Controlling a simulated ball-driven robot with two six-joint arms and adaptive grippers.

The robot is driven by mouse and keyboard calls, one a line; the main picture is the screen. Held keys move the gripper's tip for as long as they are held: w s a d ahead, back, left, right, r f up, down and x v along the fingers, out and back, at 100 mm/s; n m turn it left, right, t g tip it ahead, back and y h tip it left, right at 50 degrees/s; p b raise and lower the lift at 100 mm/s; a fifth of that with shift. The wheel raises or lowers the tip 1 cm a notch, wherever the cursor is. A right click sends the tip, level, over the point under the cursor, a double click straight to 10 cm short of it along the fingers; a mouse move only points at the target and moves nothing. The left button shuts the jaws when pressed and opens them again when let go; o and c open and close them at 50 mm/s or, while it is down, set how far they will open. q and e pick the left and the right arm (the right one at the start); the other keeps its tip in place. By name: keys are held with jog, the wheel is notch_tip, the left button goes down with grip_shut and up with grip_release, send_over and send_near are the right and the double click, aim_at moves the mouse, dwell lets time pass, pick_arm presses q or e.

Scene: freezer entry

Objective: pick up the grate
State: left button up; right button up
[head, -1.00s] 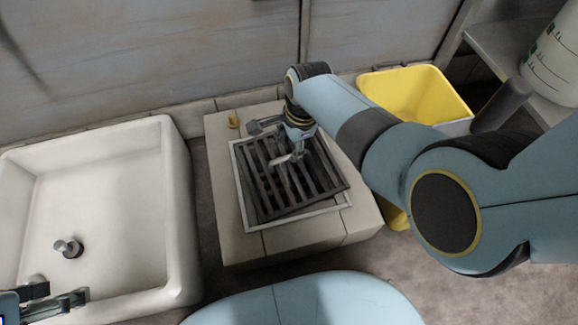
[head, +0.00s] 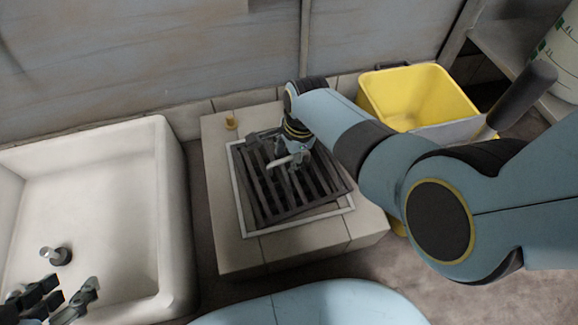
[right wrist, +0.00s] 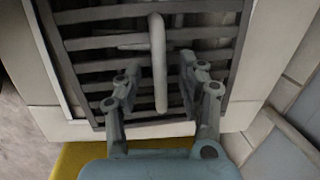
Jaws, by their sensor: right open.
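The dark slatted grate (head: 318,182) lies skewed over the white-rimmed opening of a pale block, its right corner reaching the rim. It also shows in the right wrist view (right wrist: 95,15), with a pale upright bar-like handle (right wrist: 158,45) at its middle. My right gripper (head: 290,158) is over the grate's upper part. In the right wrist view its fingers (right wrist: 160,68) are apart, one on each side of the handle, with visible gaps. My left gripper (head: 72,284) is at the lower left over the sink, fingers apart and empty.
A white sink (head: 175,220) with a metal plug fitting stands left of the block (head: 225,235). A yellow bucket (head: 415,95) stands behind my right arm. A wall runs behind.

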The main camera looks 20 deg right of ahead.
jog(key=shift+f, duration=0.25)
jog(key=shift+c, duration=0.5)
grip_shut()
dwell(0.4)
